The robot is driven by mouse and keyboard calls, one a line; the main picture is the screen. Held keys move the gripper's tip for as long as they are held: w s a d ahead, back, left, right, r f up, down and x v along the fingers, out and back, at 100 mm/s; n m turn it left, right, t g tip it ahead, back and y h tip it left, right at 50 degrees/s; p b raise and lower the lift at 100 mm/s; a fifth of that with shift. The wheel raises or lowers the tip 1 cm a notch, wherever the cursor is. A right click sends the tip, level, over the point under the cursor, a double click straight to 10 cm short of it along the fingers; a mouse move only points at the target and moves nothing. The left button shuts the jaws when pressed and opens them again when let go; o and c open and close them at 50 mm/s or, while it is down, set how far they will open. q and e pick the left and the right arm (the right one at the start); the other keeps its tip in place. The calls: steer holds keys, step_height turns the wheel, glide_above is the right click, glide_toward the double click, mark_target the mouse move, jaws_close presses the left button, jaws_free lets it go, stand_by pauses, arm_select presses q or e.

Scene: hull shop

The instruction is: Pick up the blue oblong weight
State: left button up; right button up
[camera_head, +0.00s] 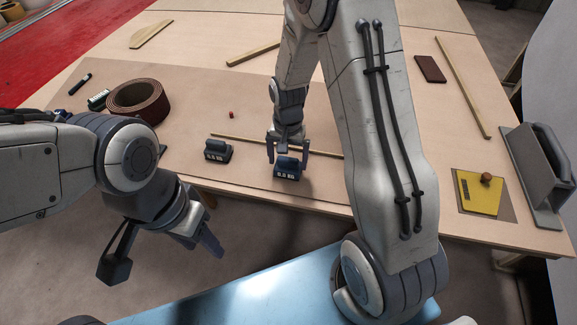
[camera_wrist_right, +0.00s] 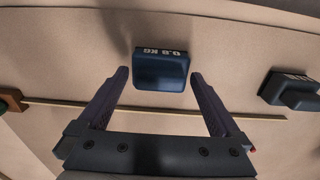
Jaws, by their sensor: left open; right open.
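The blue oblong weight (camera_head: 287,168) sits on the wooden table near its front edge, with white lettering on its front face. In the right wrist view the weight (camera_wrist_right: 161,70) lies between and just ahead of the fingertips. My right gripper (camera_head: 288,153) is open, pointing down over the weight, its fingers on either side; I cannot tell whether they touch it. The right gripper also shows in the wrist view (camera_wrist_right: 158,84). My left gripper (camera_head: 214,240) is in front of the table edge, away from the weight.
A brown roll (camera_head: 137,97) is at the left, a yellow plate (camera_head: 479,196) and a grey handled tool (camera_head: 541,173) at the right.

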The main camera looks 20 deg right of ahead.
steer(key=shift+f, duration=0.8)
jaws_close()
steer(key=shift+r, duration=0.1)
